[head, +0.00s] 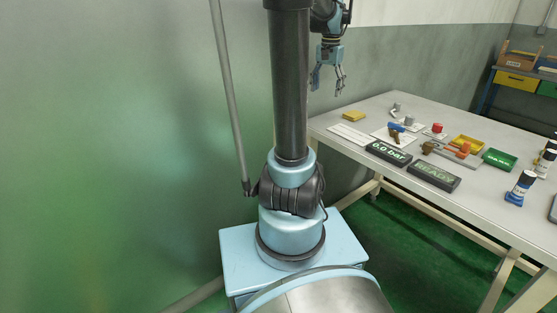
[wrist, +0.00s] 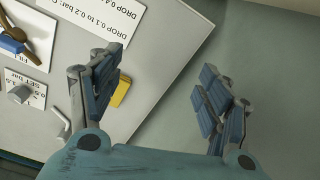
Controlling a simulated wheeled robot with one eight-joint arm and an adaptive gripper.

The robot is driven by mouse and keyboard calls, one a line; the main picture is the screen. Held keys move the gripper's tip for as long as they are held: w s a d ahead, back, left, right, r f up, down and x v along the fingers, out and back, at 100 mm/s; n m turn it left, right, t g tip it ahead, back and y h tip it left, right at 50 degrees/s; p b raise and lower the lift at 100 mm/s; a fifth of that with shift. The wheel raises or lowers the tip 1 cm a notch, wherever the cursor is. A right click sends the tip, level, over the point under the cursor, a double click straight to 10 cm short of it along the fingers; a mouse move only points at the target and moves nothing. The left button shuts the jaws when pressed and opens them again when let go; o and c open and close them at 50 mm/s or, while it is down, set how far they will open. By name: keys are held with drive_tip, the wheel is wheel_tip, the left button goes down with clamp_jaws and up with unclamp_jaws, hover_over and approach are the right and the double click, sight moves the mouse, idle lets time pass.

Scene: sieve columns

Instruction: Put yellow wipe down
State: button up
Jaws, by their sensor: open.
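The yellow wipe (head: 353,116) lies flat on the table (head: 335,128) near its far left corner. In the wrist view the yellow wipe (wrist: 121,91) shows close to the table edge, partly hidden behind the left finger. My gripper (head: 328,90) is open and empty, raised above and to the left of the wipe in the head view. In the wrist view the fingers of my gripper (wrist: 165,95) are spread wide, with the table edge and floor between them. The wipe is not between the fingertips.
A white printed card (head: 349,134) lies beside the wipe. Black display blocks (head: 388,153), a blue-handled valve (head: 396,128), a yellow tray (head: 467,143) and a green tray (head: 499,159) stand farther right. Bottles (head: 521,187) stand at the right. A shelf with bins (head: 515,84) is behind.

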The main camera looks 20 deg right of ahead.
drive_tip(key=s+a+f+n+t, duration=0.1)
drive_tip(key=s+a+f+n, duration=0.2)
drive_tip(key=s+a, duration=0.35)
drive_tip(key=s+a+f+n, duration=0.2)
drive_tip(key=s+a, duration=0.1)
drive_tip(key=a, duration=0.7)
drive_tip(key=s+a+f+n, duration=0.5)
drive_tip(key=s+a+f, duration=0.4)
drive_tip(key=s+f, duration=0.2)
drive_tip(key=shift+s+a+f+t, duration=0.2)
drive_tip(key=shift+a+f+t, duration=0.05)
drive_tip(key=shift+f+t, duration=0.2)
